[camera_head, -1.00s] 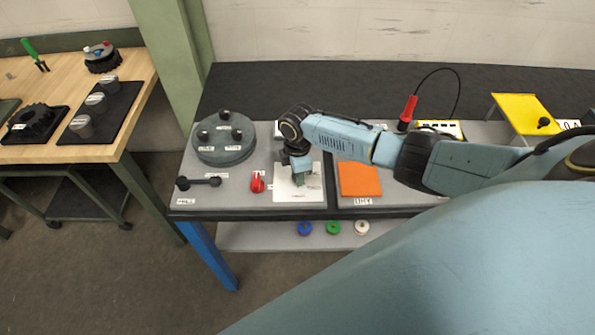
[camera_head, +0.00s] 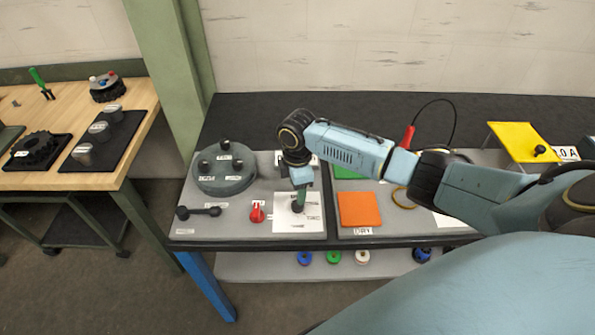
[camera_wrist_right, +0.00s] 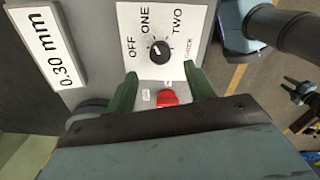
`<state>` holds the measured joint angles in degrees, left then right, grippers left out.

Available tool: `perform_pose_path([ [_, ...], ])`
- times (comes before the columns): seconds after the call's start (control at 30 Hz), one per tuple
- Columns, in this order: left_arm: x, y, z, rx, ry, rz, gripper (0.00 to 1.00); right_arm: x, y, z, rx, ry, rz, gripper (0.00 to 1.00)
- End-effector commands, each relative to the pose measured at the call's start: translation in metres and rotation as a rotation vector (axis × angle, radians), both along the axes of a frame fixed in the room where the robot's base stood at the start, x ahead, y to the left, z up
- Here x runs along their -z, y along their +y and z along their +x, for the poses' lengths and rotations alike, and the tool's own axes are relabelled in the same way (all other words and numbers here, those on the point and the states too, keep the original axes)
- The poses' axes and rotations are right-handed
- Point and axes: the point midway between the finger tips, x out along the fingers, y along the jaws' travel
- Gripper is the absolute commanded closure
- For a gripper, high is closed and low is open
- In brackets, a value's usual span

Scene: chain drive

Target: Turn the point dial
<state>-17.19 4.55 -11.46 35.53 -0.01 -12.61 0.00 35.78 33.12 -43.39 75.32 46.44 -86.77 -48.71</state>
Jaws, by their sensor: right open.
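The point dial is a black round knob (camera_wrist_right: 160,52) on a white plate (camera_wrist_right: 143,18) marked OFF, ONE, TWO and CHECK. A small light mark shows on the knob, on its side toward OFF and ONE. The plate (camera_head: 285,224) also shows in the head view, on the grey bench panel. My right gripper (camera_wrist_right: 160,71) is open and empty, with its two green fingers on either side below the knob in the wrist view. In the head view the right gripper (camera_head: 299,204) points down over the plate. Contact with the knob cannot be told. My left gripper is out of view.
A red knob (camera_head: 257,212) is just left of the plate, and a black bar handle (camera_head: 199,211) is farther left. A round grey-green fixture (camera_head: 225,180) stands behind them. An orange pad (camera_head: 359,209) lies right of the plate. A 0.30 mm sign (camera_wrist_right: 47,47) stands near the dial.

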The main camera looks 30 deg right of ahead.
Motion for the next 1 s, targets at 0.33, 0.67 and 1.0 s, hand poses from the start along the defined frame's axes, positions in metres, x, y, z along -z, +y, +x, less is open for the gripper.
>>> perform_pose_path([
  [0.33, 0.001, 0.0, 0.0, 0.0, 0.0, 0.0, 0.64, -0.057, 0.0, 0.0, 0.0, -0.002, -0.001, 0.47],
  [0.67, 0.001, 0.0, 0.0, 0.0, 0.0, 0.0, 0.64, -0.063, 0.0, 0.0, 0.0, 0.001, -0.001, 0.47],
  [1.0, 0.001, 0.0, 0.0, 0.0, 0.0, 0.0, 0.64, -0.061, 0.002, -0.001, 0.0, 0.001, 0.0, 0.47],
])
